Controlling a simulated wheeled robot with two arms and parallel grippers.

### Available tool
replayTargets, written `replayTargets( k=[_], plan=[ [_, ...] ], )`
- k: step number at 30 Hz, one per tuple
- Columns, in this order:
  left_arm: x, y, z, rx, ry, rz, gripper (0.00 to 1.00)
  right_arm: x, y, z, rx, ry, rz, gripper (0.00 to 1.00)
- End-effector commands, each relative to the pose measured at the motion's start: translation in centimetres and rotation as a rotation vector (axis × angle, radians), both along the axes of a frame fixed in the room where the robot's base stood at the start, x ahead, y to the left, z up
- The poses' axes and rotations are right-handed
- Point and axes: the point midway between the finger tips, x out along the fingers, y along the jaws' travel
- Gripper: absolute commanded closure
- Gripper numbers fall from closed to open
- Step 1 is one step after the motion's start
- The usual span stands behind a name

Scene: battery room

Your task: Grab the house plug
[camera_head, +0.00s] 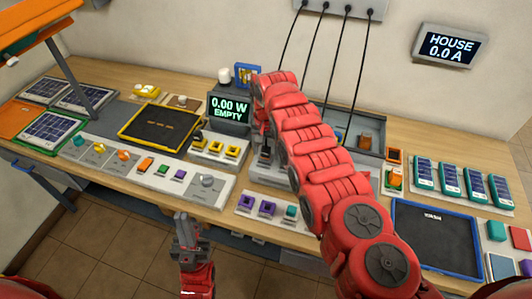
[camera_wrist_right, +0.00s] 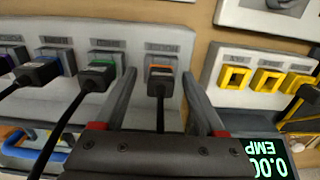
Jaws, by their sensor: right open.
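In the right wrist view, several black plugs with cables sit in a light panel. One has an orange band (camera_wrist_right: 161,70), one a green band (camera_wrist_right: 103,71), and another black plug (camera_wrist_right: 36,73) is further left. Their labels are too blurred to read, so I cannot tell which is the house plug. My right gripper (camera_wrist_right: 158,84) is open, with its fingers on either side of the orange-banded plug. In the head view my right arm hides most of this panel and the gripper's fingers. My left gripper (camera_head: 187,228) is low in front of the bench; its jaw opening is unclear.
A display reading 0.00 W EMPTY (camera_head: 230,109) stands left of my right arm, beside yellow sockets (camera_head: 216,147). Black cables (camera_head: 321,50) hang from a wall box (camera_head: 343,9) behind the arm. A HOUSE 0.0 A display (camera_head: 449,46) is on the wall.

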Motion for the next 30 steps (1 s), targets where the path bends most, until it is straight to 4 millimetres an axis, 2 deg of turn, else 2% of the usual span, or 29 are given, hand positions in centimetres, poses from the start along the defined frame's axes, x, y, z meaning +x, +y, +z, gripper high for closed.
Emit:
replayTargets(
  k=[5,17,18,30],
  plan=[
    [-0.01,0.0,0.02,0.0,-0.001,0.0,1.0,0.07,0.02,0.04,0.001,-0.003,0.0,0.28],
    [-0.01,0.0,0.02,0.0,-0.001,0.0,1.0,0.07,0.02,0.07,0.001,-0.003,0.0,0.98],
    [0.0,0.0,0.03,0.0,-0.001,0.0,1.0,0.08,0.02,0.07,0.001,-0.003,0.0,1.0],
    [-0.01,0.0,0.19,0.0,-0.001,0.0,1.0,0.09,-0.01,0.35,0.001,-0.003,0.0,1.0]
  ],
)
